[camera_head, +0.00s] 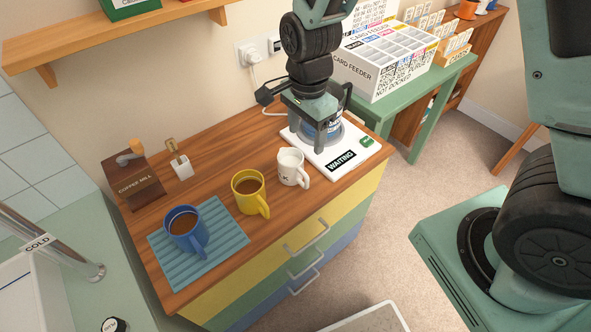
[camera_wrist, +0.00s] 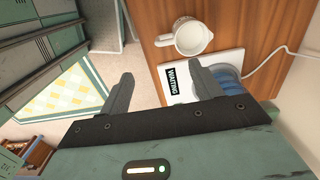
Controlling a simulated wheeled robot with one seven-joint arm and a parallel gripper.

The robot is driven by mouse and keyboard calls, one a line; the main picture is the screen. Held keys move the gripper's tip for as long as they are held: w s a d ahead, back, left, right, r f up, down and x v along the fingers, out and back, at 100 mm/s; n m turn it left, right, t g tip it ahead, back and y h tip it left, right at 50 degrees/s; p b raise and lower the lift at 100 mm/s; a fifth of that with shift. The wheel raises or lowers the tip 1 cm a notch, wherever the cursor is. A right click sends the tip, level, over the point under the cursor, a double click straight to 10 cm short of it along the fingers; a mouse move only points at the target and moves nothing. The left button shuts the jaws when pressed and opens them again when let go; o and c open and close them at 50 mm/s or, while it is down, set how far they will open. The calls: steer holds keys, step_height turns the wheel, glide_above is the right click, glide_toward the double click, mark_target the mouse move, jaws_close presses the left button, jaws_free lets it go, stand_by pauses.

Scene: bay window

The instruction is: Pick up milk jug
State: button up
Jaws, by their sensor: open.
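The milk jug (camera_head: 292,167) is a small white jug with dark lettering and a handle on its right. It stands upright on the wooden counter, between the yellow mug and the white device. In the wrist view the jug (camera_wrist: 187,38) is seen from above, beyond the fingertips and right of centre. My gripper (camera_head: 308,138) is over the white device, behind the jug and to its right, apart from it. In the wrist view my gripper (camera_wrist: 160,82) has its fingers spread with nothing between them.
A white device (camera_head: 360,155) marked WAITING carries a blue item (camera_head: 334,122), partly hidden by my gripper. Left of the jug are a yellow mug (camera_head: 248,190), a blue mug (camera_head: 184,230) on a blue mat (camera_head: 227,240), and a coffee mill (camera_head: 134,184). A shelf (camera_head: 120,38) hangs above.

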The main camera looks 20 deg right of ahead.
mark_target(303, 173)
steer(key=f, duration=1.2)
steer(key=shift+w+a+p, duration=0.15)
steer(key=shift+w+p, duration=0.15)
steer(key=shift+w, duration=0.1)
steer(key=shift+f+p, duration=0.6)
steer(key=shift+f, duration=2.15)
steer(key=c, duration=1.2)
